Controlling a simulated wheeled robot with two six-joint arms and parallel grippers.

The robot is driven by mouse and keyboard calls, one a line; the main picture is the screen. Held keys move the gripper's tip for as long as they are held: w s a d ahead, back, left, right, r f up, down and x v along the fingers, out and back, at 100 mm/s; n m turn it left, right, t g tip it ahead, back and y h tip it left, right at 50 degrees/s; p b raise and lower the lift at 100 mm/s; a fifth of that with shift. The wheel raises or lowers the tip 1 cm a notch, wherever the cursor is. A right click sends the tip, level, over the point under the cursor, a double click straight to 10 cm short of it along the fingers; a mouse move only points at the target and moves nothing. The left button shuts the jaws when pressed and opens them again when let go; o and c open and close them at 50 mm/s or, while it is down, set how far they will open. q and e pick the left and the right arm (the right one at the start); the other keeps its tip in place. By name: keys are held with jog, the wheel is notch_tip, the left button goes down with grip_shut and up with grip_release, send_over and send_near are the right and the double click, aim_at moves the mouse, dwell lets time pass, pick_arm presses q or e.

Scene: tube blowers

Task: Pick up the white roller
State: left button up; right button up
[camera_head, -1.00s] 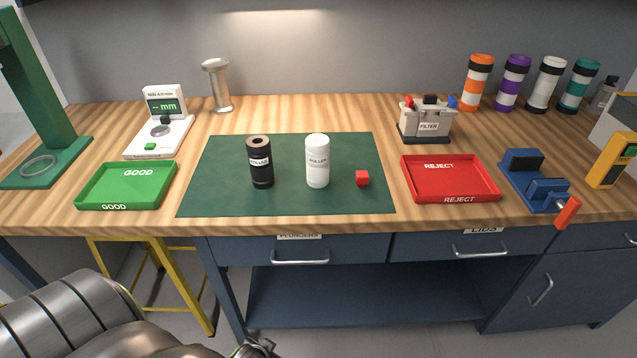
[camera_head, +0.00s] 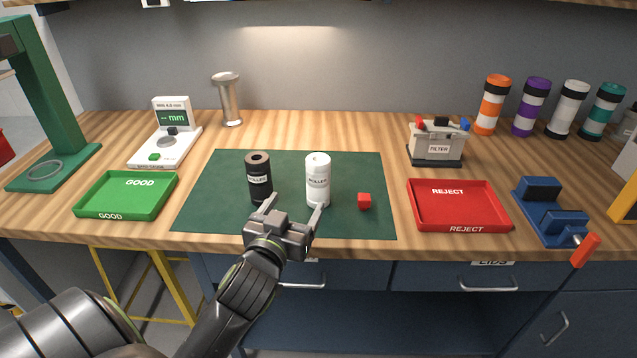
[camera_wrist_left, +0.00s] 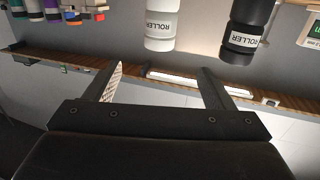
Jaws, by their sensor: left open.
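The white roller (camera_head: 318,178) stands upright on the green mat (camera_head: 225,205), with a label reading ROLLER. It also shows in the left wrist view (camera_wrist_left: 161,25), ahead of the open fingers. A black roller (camera_head: 258,178) with a white label stands upright to its left, and shows in the left wrist view too (camera_wrist_left: 245,35). My left gripper (camera_head: 294,204) is open and empty at the mat's front edge. Its fingers are spread in front of the two rollers, the right finger low in front of the white roller. My right gripper is not in view.
A green GOOD tray (camera_head: 125,207) is at left, a red REJECT tray (camera_head: 455,216) at right. A filter box (camera_head: 436,145), blue vise (camera_head: 548,212) and white gauge (camera_head: 165,145) stand nearby.

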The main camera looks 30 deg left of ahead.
pick_arm(q)
jog(key=p, duration=0.2)
send_near(320, 159)
jog(key=x, duration=0.4)
jog(key=shift+w, duration=0.1)
jog(key=shift+t, duration=0.3)
jog(key=shift+f+p+x, duration=0.2)
jog(key=shift+p+x, duration=0.25)
jog(key=shift+x, duration=2.75)
jog(key=shift+c, duration=0.3)
jog(key=c, duration=1.5)
jog(key=shift+r, duration=0.1)
